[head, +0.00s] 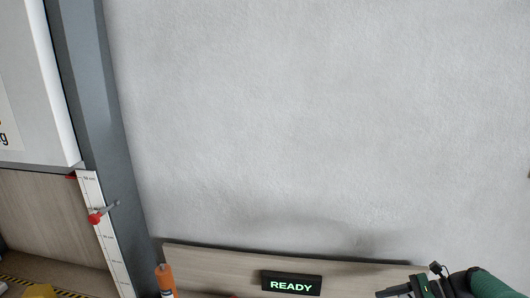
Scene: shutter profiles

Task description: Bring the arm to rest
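My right arm comes in at the bottom right corner, with a green section and a dark wrist. Its gripper (384,293) is dark and points left, low in the picture, in front of the wooden back board (215,260). The bottom edge cuts off part of it, so I cannot tell whether its fingers are open or shut. Nothing shows between them. My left gripper and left arm are not in view.
A black sign (291,283) reading READY stands left of the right gripper. An orange cylinder (165,279) is further left. A white scale (108,235) with a red-knobbed pointer (96,218) stands by a grey post (88,90). The wall (320,110) is bare.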

